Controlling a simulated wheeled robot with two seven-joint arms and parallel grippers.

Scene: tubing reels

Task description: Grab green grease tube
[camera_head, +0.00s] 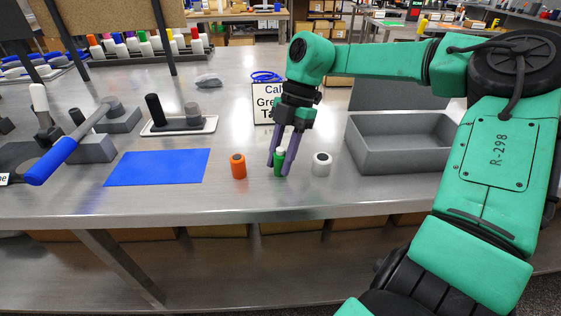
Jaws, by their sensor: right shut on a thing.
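A small green grease tube (279,164) stands upright on the metal table, between an orange tube (238,166) and a white tube (321,164). My right gripper (284,160) points down over the green tube, with its purple fingers shut on it. The fingers hide part of the tube. The tube's base appears to be at the table surface; I cannot tell whether it touches. My left gripper is not in view.
A grey bin (400,157) stands right of the tubes. A blue mat (157,167) lies to the left. A sign (265,104) stands behind my gripper. A tray (179,127) with dark objects and a blue-handled tool (56,157) are farther left.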

